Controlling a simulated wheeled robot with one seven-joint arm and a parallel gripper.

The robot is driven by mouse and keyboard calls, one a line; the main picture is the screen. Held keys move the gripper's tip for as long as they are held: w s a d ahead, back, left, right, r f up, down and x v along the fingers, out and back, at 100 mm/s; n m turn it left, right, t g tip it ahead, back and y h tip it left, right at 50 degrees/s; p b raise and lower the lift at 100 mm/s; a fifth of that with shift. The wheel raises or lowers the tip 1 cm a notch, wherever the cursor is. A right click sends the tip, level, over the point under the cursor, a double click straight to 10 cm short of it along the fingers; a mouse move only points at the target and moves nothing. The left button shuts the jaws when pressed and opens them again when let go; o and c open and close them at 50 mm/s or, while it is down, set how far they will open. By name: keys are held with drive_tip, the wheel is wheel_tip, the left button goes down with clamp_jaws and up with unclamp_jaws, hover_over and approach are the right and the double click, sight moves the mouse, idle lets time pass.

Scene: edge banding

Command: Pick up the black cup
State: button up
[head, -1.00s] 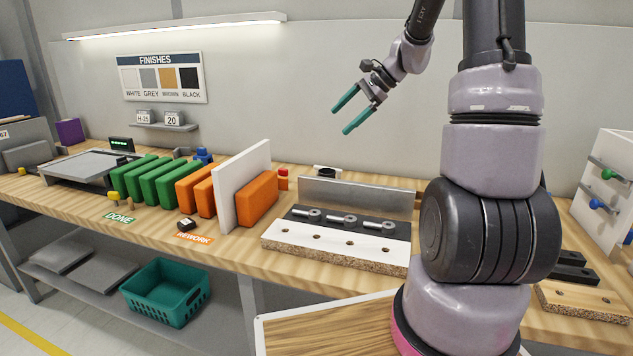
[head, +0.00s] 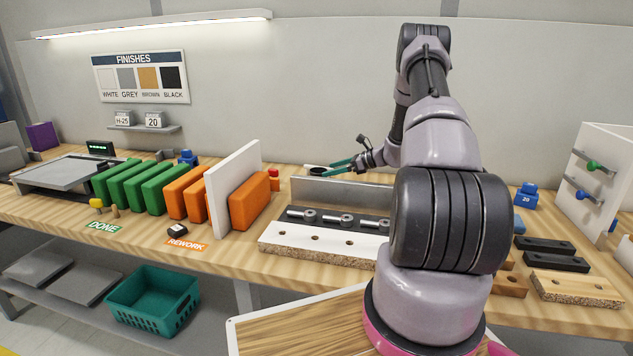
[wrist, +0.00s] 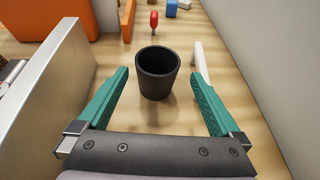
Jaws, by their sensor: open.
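The black cup (wrist: 157,78) stands upright on the wooden bench, its empty open top facing up in the wrist view. In the head view, only the top of the cup (head: 318,171) shows behind the metal fence. My gripper (wrist: 160,74) is open, with one teal finger on each side of the cup's line. Gaps show between the cup and both fingers, and nothing is held. In the head view, my gripper (head: 336,167) is low behind the fence, its fingers pointing left toward the cup.
A grey metal fence (wrist: 50,85) runs along the left of my gripper. A white bar (wrist: 200,62) is close to the right finger, with the wall beyond. A red-topped object (wrist: 154,22) and an orange block (wrist: 50,18) are beyond the cup.

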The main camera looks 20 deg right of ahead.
sight(311, 174)
drive_tip(key=x, duration=0.9)
drive_tip(key=shift+s+a, duration=0.1)
drive_tip(key=shift+a, duration=0.05)
drive_tip(key=c, duration=1.2)
